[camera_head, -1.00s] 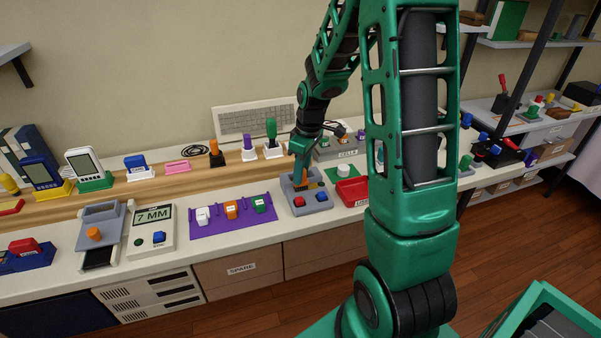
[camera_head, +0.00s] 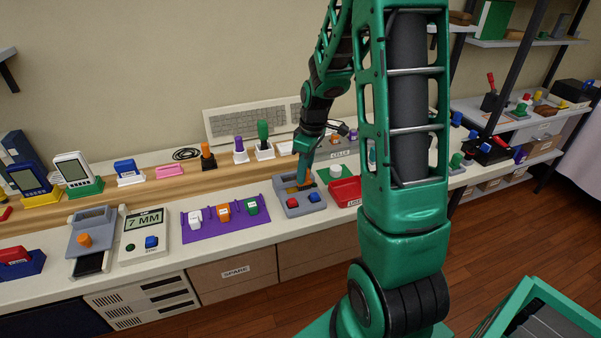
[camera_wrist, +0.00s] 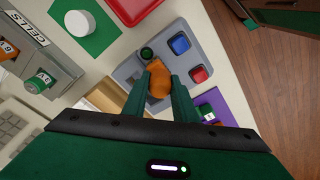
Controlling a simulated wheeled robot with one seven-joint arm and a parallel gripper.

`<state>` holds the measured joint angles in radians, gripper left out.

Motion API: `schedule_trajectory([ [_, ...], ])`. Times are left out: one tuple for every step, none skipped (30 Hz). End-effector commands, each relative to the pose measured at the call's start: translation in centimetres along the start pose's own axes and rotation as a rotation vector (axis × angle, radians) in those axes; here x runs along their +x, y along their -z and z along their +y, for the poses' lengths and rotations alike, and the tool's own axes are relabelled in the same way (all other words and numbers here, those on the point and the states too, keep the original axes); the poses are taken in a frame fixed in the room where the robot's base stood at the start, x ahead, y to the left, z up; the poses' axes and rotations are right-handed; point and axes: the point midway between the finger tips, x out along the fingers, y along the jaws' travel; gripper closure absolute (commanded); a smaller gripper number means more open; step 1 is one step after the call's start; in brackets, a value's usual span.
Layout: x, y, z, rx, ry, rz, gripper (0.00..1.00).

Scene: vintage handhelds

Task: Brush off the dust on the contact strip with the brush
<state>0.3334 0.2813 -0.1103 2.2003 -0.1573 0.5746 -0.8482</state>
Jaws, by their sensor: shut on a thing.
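My gripper (camera_head: 302,178) is over the grey unit (camera_head: 306,209) with a red and a blue button on the counter. In the wrist view my gripper (camera_wrist: 162,80) is shut on an orange-brown piece (camera_wrist: 159,86), which looks like the brush's handle. Its lower end is at the unit's back part, close to a dark green round part (camera_wrist: 147,53). The grey unit also shows in the wrist view (camera_wrist: 190,57). The bristles are largely hidden. I cannot make out the contact strip or its dust, or whether the brush touches it.
A red tray (camera_head: 345,192) stands right of the unit, and a purple mat (camera_head: 225,234) with small coloured cells lies left. A row of tools on stands, including a green-handled one (camera_head: 263,134), is behind on the left. A keyboard (camera_head: 240,122) leans at the wall.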

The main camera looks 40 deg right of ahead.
Motion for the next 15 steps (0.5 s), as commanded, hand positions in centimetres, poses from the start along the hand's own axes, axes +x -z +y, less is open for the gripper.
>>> schedule_trajectory([
  [0.1, 0.0, -0.2, 0.000, 0.002, -0.002, 1.00],
  [0.1, 0.1, -0.3, 0.000, 0.002, -0.002, 1.00],
  [0.1, 0.2, -0.4, -0.001, 0.002, -0.002, 1.00],
  [0.1, 0.4, -0.5, -0.001, 0.002, -0.001, 1.00],
  [0.1, 0.5, -0.6, -0.002, 0.002, -0.001, 1.00],
  [0.1, 0.6, -0.7, -0.002, 0.002, -0.001, 1.00],
  [0.1, 0.7, -0.8, -0.003, 0.002, 0.000, 1.00],
  [0.1, 0.8, -0.9, -0.003, 0.002, 0.000, 1.00],
  [0.1, 0.9, -1.0, -0.003, 0.002, 0.000, 1.00],
  [0.1, 1.1, -1.1, -0.003, 0.002, 0.000, 1.00],
  [0.1, 1.1, -1.2, -0.003, 0.001, 0.001, 1.00],
  [0.1, 1.3, -1.3, -0.003, 0.001, 0.001, 1.00],
  [0.1, 1.4, -1.4, -0.003, 0.001, 0.001, 1.00],
  [0.1, 1.5, -1.5, -0.003, 0.001, 0.001, 1.00],
  [0.1, 1.6, -1.6, -0.003, 0.000, 0.001, 1.00],
])
